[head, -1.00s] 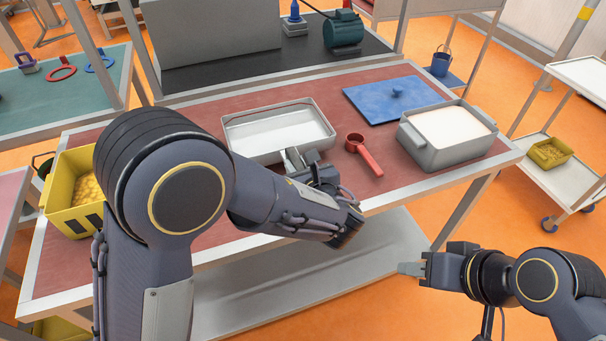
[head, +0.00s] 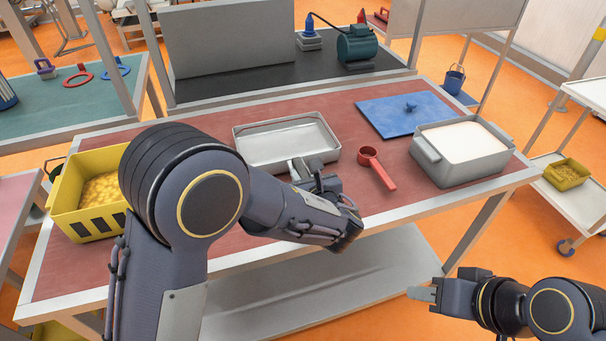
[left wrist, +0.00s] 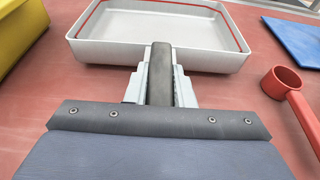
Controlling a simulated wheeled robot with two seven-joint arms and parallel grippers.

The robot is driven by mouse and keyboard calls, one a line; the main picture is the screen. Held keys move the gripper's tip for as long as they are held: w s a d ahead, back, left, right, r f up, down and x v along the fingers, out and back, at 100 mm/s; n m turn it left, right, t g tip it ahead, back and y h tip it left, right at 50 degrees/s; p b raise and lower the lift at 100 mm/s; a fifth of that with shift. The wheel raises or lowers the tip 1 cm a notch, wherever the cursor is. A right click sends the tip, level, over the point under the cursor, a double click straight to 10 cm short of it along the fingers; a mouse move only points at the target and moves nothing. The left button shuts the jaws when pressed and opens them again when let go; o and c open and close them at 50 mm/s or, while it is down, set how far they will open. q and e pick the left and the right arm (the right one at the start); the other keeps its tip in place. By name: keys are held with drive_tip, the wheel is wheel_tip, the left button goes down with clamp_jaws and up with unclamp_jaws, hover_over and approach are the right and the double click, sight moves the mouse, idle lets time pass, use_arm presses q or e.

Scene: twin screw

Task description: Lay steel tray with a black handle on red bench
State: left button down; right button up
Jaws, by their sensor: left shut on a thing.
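The steel tray (head: 287,162) is a shallow grey rectangular pan at the middle of the red bench (head: 225,240). It appears level and at or just above the bench top; I cannot tell whether its whole base touches. In the left wrist view the tray (left wrist: 160,53) shows a red line inside its walls. Its black handle (left wrist: 161,75) points back towards me. My left gripper (head: 302,170) is shut on this handle, with fingers (left wrist: 160,88) on both sides of it. My right gripper (head: 422,294) is away from the bench at lower right, seen side-on.
A red scoop (head: 377,168) lies close to the tray's right. Beyond it are a blue lid (head: 390,117) and a grey bin (head: 462,165) with pale contents. A yellow bin (head: 90,222) stands at the bench's left end. A shelf with a green motor (head: 357,48) rises behind.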

use_arm(q)
drive_tip(key=shift+f+b, duration=0.55)
idle(0.6)
drive_tip(key=c, duration=1.2)
unclamp_jaws()
drive_tip(key=shift+o, duration=0.2)
drive_tip(key=shift+f, duration=0.1)
drive_tip(key=shift+b+v, duration=0.35)
drive_tip(key=shift+v, duration=3.65)
